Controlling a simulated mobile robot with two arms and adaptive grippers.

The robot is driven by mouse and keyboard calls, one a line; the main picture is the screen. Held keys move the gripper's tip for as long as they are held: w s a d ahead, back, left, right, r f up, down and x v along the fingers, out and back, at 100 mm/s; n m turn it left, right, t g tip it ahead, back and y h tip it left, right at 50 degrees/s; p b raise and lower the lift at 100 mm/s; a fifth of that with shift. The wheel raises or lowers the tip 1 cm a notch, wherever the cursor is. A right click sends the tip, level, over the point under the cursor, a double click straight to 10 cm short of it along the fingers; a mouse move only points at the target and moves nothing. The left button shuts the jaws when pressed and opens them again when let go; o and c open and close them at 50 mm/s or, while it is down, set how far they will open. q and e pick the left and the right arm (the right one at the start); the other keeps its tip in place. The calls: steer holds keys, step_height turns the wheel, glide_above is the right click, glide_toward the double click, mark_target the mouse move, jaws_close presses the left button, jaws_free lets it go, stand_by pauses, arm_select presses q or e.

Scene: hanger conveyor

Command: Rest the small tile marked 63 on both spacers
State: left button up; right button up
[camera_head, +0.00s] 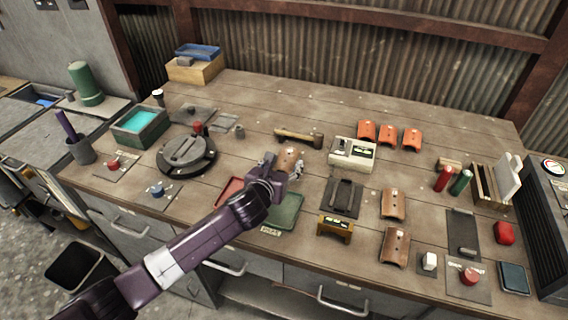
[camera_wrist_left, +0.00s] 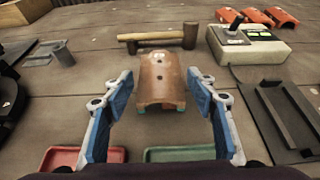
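A small brown curved tile (camera_head: 289,158) lies on the bench just beyond my left gripper. In the left wrist view the tile (camera_wrist_left: 161,78) is centred between the fingers, with small dark holes on top; I cannot read a number on it. Small teal bits (camera_wrist_left: 141,109) show at its two near lower corners; I cannot tell whether these are the spacers. My left gripper (camera_head: 280,172) is open, its blue-padded fingers (camera_wrist_left: 160,100) to either side of the tile with gaps. My right gripper is not in view.
A red tray (camera_head: 230,190) and a green tray (camera_head: 285,210) lie near the gripper. A wooden mallet (camera_head: 298,136) lies behind the tile. A beige control box (camera_head: 352,153) stands to the right. Two larger brown tiles (camera_head: 394,204) (camera_head: 396,246) and several orange tiles (camera_head: 388,135) lie farther right.

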arm_select(q)
steer(key=shift+o, duration=0.7)
steer(key=shift+s, duration=0.15)
steer(key=v, duration=1.2)
